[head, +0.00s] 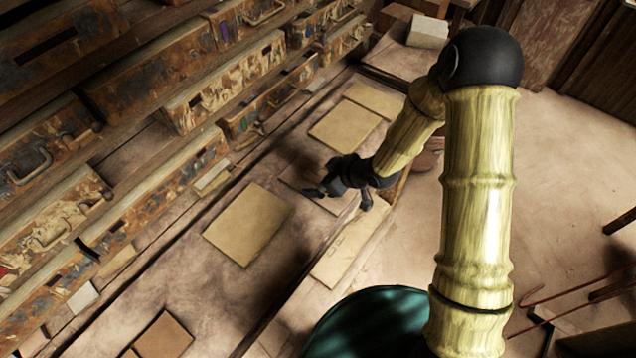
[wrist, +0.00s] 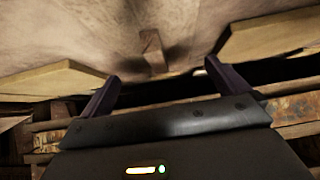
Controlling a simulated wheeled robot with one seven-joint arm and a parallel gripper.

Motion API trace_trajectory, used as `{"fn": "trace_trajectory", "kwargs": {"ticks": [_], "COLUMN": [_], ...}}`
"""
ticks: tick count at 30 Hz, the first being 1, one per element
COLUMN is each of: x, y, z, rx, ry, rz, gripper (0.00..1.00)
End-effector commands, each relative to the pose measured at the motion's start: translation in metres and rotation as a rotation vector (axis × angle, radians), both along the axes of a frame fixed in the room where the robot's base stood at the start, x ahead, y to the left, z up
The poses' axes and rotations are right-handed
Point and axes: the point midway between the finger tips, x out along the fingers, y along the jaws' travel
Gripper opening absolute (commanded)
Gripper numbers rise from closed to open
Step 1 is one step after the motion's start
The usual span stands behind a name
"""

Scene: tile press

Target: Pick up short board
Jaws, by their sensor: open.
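Several flat boards lie on the long bench, and I cannot tell for certain which is the short board. My gripper (head: 340,197) is over the bench between a tan board (head: 248,222) on its left and another tan board (head: 345,125) behind it. A greyish board (head: 299,178) lies partly hidden under the gripper. In the wrist view the gripper (wrist: 160,78) is open, with nothing between its fingers. A small brown block (wrist: 152,52) shows beyond the fingertips, with a board (wrist: 50,80) to the left and another (wrist: 265,35) to the right.
Worn drawers (head: 225,80) line the back left of the bench. A pale board (head: 345,250) lies near the bench's front edge. A brown board (head: 163,335) is at the lower left. A teal round object (head: 365,325) is at the bottom. Open floor (head: 570,150) is at right.

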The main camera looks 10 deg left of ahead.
Motion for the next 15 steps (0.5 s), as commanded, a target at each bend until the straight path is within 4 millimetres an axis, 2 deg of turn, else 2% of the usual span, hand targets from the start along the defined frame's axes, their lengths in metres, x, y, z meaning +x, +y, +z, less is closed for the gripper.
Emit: {"fn": "trace_trajectory", "kwargs": {"ticks": [9, 15], "x": [0.007, 0.009], "y": [0.019, 0.021], "z": [-0.029, -0.032], "rx": [-0.001, -0.001], "ry": [0.003, 0.000], "rz": [0.002, 0.000], "gripper": [1.00, 1.00]}}
